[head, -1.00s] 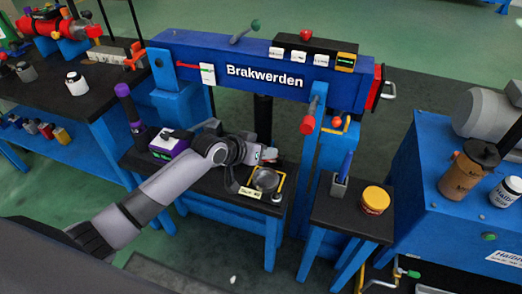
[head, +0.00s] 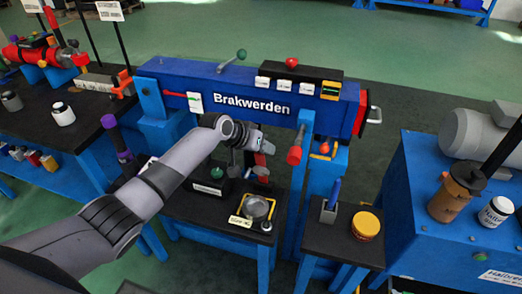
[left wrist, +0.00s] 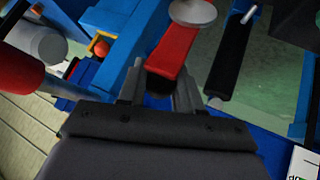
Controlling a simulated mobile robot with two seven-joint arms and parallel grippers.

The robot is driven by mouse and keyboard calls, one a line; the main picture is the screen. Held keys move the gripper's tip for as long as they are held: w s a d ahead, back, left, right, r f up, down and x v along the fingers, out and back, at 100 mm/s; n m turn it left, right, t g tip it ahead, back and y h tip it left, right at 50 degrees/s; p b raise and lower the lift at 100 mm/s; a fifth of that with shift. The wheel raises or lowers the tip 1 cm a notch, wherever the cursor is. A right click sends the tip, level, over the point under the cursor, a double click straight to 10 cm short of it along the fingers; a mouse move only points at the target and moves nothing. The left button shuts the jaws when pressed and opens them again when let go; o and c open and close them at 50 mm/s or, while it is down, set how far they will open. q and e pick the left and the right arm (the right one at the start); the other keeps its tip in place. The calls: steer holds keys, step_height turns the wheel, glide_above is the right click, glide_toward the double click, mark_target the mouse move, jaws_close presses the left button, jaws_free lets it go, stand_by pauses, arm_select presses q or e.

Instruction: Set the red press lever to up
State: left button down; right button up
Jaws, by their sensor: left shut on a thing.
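The red press lever (left wrist: 174,48) is a flat red bar with a dark end in the left wrist view. Its dark end lies between the fingers of my left gripper (left wrist: 160,92), which is shut on it. In the head view the left gripper (head: 264,145) is in front of the blue press beam marked "Brakwerden" (head: 300,112), above the small black table. Only a small red part of the lever (head: 261,160) shows there, and the gripper hides the rest. My right gripper is out of view.
A red cylindrical handle (head: 295,155) on a blue post stands just right of the gripper. A round grey dish (head: 256,208) and a black box with a green button (head: 208,182) are on the table below. A dark bar (left wrist: 232,58) is beside the lever.

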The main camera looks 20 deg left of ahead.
arm_select(q)
steer(key=shift+w+r, duration=0.2)
steer(key=shift+w, duration=0.05)
steer(key=c, duration=0.9)
jaws_free()
steer(key=shift+o, duration=0.4)
steer(key=shift+f, duration=0.1)
steer(key=shift+s, duration=0.1)
steer(key=shift+s+a, duration=0.1)
steer(key=p+v, duration=0.1)
steer(key=v, duration=0.6)
